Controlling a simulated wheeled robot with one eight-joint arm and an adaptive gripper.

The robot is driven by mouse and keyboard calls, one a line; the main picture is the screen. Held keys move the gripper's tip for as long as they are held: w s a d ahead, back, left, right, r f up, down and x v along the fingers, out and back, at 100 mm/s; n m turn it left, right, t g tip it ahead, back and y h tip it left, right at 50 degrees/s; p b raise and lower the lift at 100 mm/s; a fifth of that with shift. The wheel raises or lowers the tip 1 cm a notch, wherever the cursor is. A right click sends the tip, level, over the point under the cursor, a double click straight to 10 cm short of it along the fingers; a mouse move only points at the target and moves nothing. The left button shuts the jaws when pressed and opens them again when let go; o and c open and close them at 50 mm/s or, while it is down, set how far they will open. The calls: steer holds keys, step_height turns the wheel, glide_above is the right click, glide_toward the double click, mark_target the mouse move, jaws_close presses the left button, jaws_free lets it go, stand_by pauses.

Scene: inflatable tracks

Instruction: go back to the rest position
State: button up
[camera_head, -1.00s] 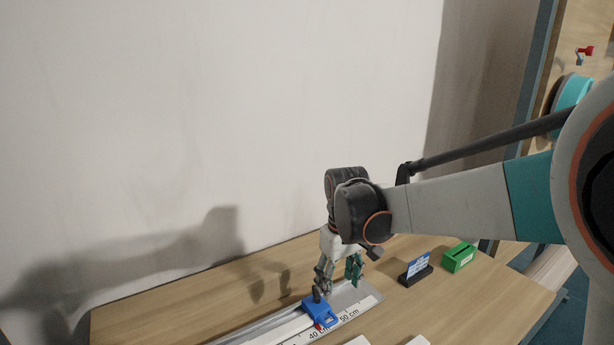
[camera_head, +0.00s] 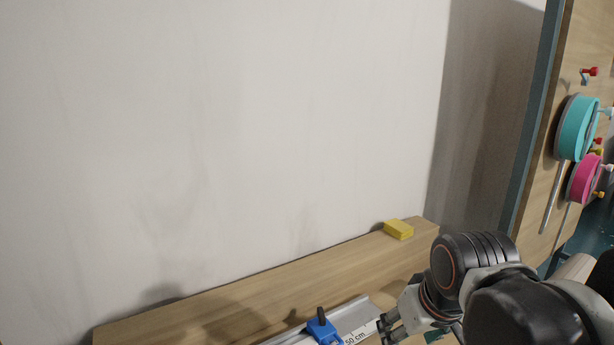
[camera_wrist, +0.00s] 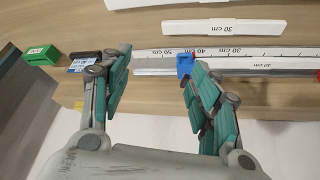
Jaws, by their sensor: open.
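My gripper (camera_wrist: 155,95) is open and empty in the wrist view, its teal-padded fingers spread apart above the wooden table. In the head view my gripper (camera_head: 388,328) shows only partly at the lower edge, near the blue slider (camera_head: 322,328). The blue slider sits on the measuring track and also shows in the wrist view (camera_wrist: 184,65), beside the right finger but not gripped. The measuring track (camera_wrist: 150,72) has centimetre marks and runs along the table.
A yellow block (camera_head: 398,229) lies at the table's back right. A green box (camera_wrist: 41,55), a blue-and-white sign (camera_wrist: 80,62) and white bars marked 30 cm (camera_wrist: 223,27) lie on the table. Teal (camera_head: 577,128) and pink (camera_head: 584,180) wheels hang on a board at the right.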

steer(key=s+d+f+m+t, duration=0.1)
steer(key=s+d+t, duration=0.1)
steer(key=s, duration=0.4)
steer(key=shift+d+f+m, duration=0.25)
steer(key=shift+d+m, duration=0.05)
steer(key=shift+m, duration=0.1)
stand_by(2.0)
